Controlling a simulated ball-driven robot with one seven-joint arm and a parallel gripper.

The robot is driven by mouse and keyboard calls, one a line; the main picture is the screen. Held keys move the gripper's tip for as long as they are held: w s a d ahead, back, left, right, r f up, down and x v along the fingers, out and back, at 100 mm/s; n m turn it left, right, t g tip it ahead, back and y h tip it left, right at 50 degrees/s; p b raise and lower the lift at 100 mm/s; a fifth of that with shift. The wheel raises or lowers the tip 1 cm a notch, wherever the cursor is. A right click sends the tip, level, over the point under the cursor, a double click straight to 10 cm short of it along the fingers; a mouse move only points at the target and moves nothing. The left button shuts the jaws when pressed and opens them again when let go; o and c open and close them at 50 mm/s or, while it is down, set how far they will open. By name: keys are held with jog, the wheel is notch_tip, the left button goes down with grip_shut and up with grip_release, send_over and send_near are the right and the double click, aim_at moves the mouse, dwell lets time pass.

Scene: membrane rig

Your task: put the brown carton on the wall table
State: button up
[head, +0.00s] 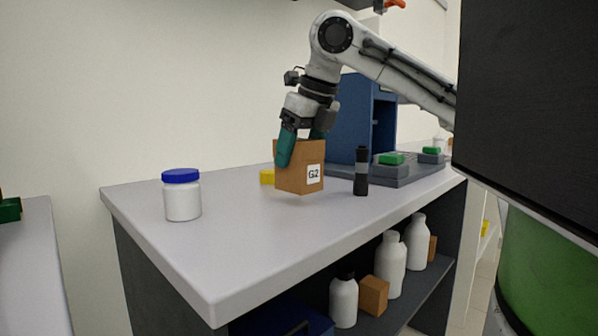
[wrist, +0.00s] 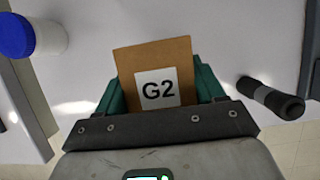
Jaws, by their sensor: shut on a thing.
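The brown carton (head: 291,179) carries a white label reading G2. My gripper (head: 301,150) has its teal fingers shut on two opposite sides of the carton, from above. In the wrist view the carton (wrist: 180,55) sits between the fingers with its label facing the camera. The carton is over the middle of a white-topped table (head: 235,245) that stands along the wall. Its lower edge looks close to the tabletop; whether it touches is hard to tell.
A white jar with a blue lid (head: 182,195) stands left of the carton. A blue cabinet (head: 355,115) and grey tray (head: 408,170) are farther back. The front left tabletop is clear.

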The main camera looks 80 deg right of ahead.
jog(key=shift+a+f+b, duration=0.1)
jog(key=shift+f+b, duration=0.2)
jog(key=shift+f, duration=1)
jog(key=shift+f, duration=0.1)
jog(key=o, duration=1.1)
jog(key=p+v, duration=0.5)
jog(key=v, duration=0.7)
